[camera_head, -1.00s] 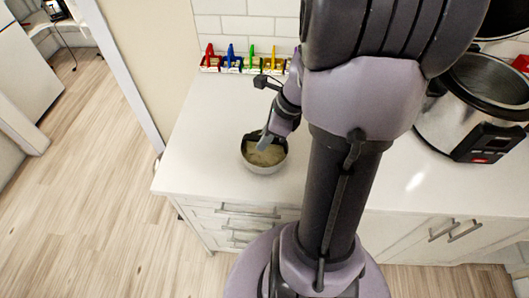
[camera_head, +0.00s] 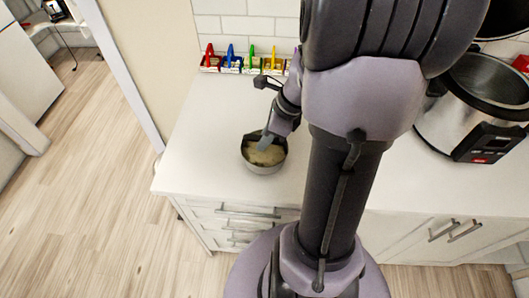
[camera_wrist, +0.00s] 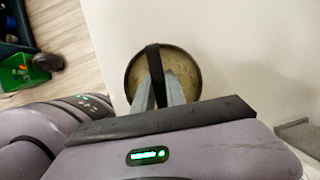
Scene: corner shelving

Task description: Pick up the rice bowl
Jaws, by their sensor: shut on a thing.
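The rice bowl (camera_head: 264,165) is a round, dark-rimmed bowl with pale rice inside. It is at the front left part of the white counter in the head view. My gripper (camera_head: 264,142) reaches down to the bowl's far side. In the wrist view the bowl (camera_wrist: 187,65) sits beyond my gripper (camera_wrist: 154,60), whose fingers are close together with a dark strip between and over them. The fingers are shut on the bowl; the exact contact is hard to see. I cannot tell whether the bowl is clear of the counter.
Colored holders (camera_head: 245,62) stand along the tiled back wall. A rice cooker (camera_head: 478,105) stands on the counter at right. The white counter (camera_head: 205,120) is clear left of the bowl, and its front edge is close. A green object (camera_wrist: 37,70) shows at left in the wrist view.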

